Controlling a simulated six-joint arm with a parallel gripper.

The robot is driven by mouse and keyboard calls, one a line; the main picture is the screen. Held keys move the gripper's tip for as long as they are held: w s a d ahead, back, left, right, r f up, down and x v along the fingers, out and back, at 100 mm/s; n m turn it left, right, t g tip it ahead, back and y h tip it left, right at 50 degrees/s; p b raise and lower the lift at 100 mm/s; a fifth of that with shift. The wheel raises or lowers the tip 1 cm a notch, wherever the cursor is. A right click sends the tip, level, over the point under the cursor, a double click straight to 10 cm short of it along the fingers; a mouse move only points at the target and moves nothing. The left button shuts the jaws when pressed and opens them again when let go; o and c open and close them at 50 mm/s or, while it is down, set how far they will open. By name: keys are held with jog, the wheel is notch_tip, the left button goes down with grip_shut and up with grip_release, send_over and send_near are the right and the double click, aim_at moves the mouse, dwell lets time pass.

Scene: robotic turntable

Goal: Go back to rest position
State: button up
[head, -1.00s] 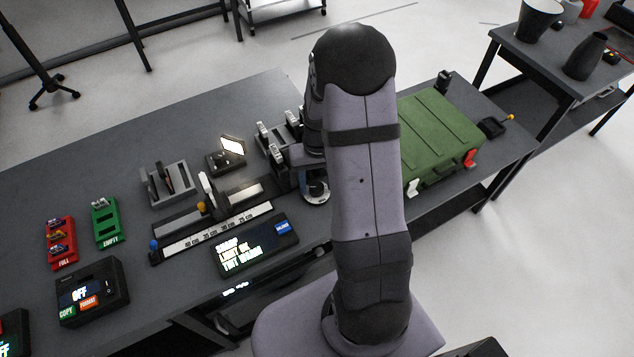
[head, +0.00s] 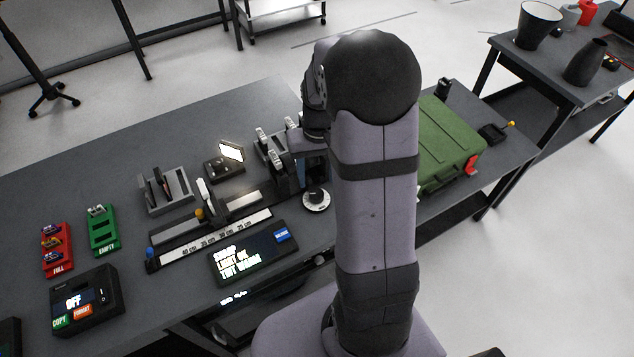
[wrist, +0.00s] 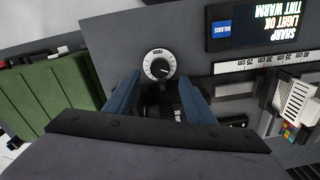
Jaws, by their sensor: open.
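My gripper (wrist: 160,88) is open and empty in the wrist view, with its two blue fingers apart. The round white-rimmed dial (wrist: 159,65) shows beyond and between the fingertips, and nothing is held. In the head view the dial (head: 316,200) stands clear on the table, just left of my arm. There my gripper is mostly hidden behind my arm, and only a bit of blue shows above the dial.
A screen (head: 250,257) and a ruler rail (head: 215,240) lie left of the dial. A rack with upright pieces (head: 277,148) stands close to my gripper. A green case (head: 445,148) is right of my arm. Red (head: 57,250) and green (head: 103,231) trays sit far left.

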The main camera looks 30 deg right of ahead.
jog(key=shift+r, duration=0.35)
jog(key=shift+f, duration=0.1)
jog(key=s+a+f+n+g, duration=0.1)
jog(key=s+a, duration=0.3)
jog(key=s, duration=0.4)
jog(key=s+a, duration=0.4)
jog(key=s, duration=0.3)
jog(key=a+r+n, duration=0.1)
jog(key=w+a+r+n+t, duration=0.1)
jog(key=a, duration=0.1)
jog(key=shift+w+a+r, duration=0.1)
jog(key=shift+a+r, duration=0.2)
jog(key=shift+r, duration=0.05)
dwell(2.1)
